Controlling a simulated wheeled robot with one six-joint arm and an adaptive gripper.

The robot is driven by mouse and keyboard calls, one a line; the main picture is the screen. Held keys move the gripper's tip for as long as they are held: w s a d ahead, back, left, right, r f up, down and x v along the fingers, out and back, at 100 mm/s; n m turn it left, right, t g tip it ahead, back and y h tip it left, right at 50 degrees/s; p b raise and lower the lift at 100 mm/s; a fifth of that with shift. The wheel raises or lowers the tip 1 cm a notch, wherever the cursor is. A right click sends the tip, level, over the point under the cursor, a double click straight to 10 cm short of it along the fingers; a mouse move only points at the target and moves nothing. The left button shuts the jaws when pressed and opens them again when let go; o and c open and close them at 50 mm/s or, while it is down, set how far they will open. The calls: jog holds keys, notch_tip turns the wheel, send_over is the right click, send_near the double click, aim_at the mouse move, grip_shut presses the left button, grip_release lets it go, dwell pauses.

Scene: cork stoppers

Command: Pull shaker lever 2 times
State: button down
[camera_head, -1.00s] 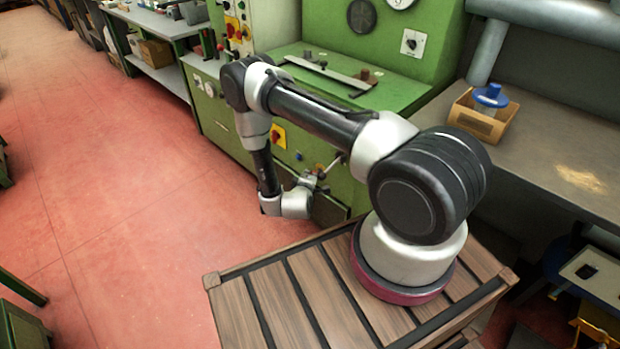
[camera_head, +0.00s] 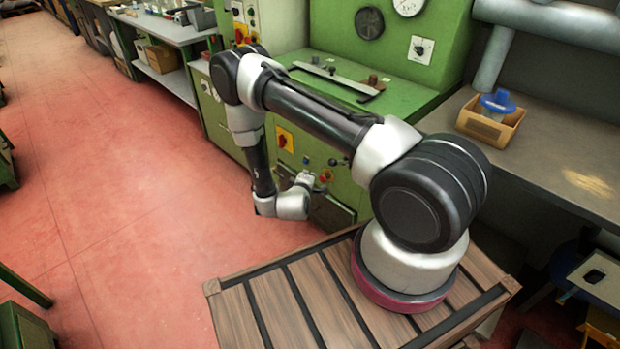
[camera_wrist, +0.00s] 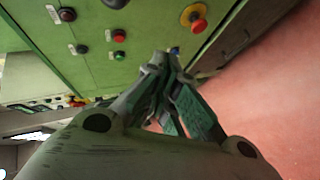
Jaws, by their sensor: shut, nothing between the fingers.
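The green machine (camera_head: 375,215) stands behind my arm. On its front, a short lever with dark knobs (camera_head: 339,162) sticks out above a red button; I take it for the shaker lever. My gripper (camera_head: 307,181) is left of and below it, apart from it. In the wrist view, my gripper (camera_wrist: 165,60) is shut and empty, its fingertips close to the green panel. A dark round knob (camera_wrist: 115,3) is cut off at the top edge there; I cannot tell whether it belongs to the lever.
A yellow switch plate (camera_head: 285,140) is to the left. The red floor (camera_head: 130,220) at left is clear.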

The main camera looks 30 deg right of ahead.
jog(key=r+v, duration=0.1)
jog(key=v, duration=0.5)
jog(key=shift+s+r, duration=0.1)
jog(key=shift+r, duration=0.05)
dwell(0.7)
